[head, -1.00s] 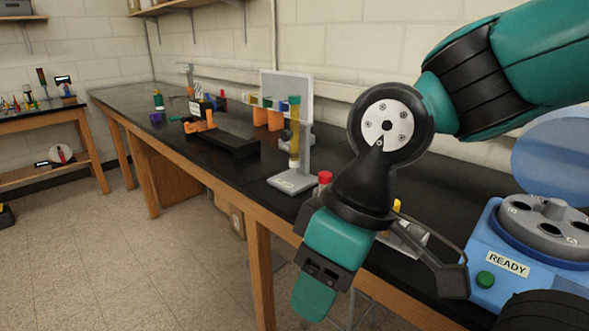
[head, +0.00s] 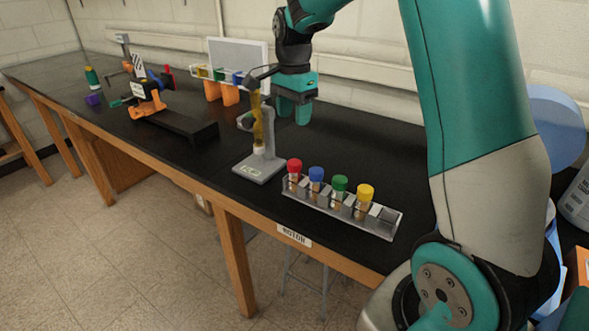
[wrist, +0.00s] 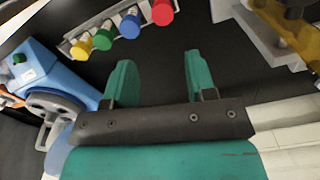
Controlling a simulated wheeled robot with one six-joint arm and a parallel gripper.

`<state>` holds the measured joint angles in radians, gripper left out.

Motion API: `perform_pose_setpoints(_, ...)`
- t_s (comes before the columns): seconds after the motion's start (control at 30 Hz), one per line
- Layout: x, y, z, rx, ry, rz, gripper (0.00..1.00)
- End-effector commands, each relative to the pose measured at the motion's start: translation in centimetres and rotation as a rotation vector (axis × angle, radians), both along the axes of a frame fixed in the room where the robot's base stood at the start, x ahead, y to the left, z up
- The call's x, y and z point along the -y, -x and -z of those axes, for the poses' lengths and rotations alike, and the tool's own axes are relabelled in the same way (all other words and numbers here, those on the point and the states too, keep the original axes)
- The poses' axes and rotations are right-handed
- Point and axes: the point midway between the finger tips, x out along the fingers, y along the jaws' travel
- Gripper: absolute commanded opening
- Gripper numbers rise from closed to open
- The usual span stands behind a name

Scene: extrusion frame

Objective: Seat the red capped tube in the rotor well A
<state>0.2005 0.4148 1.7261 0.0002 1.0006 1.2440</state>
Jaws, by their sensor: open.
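The red capped tube (head: 294,170) stands at the left end of a grey rack on the black bench. Its red cap shows at the top of the wrist view (wrist: 162,12). My gripper (head: 293,112) is open and empty, above the bench behind the rack, with its fingers pointing down. In the wrist view my gripper (wrist: 158,62) has both teal fingers apart over bare bench, with the red cap beyond them. The blue centrifuge with its grey rotor (wrist: 62,104) is at the left of the wrist view. The letter of well A cannot be read; my arm hides most of the centrifuge in the head view.
The rack (head: 378,219) also holds blue, green and yellow capped tubes; its right end slot looks empty. A grey stand (head: 260,166) with an amber column is left of the rack. The centrifuge's blue lid (head: 556,125) stands at the right. Bench between rack and wall is clear.

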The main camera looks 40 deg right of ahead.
Motion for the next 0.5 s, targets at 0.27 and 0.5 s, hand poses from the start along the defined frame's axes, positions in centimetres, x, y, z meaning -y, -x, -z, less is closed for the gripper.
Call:
perform_pose_setpoints(0.27, 0.0, 0.1, 5.9, -0.009, -0.001, 0.005, 0.51)
perform_pose_setpoints(0.5, 0.0, 0.0, 10.4, -0.004, 0.000, 0.003, 0.51)
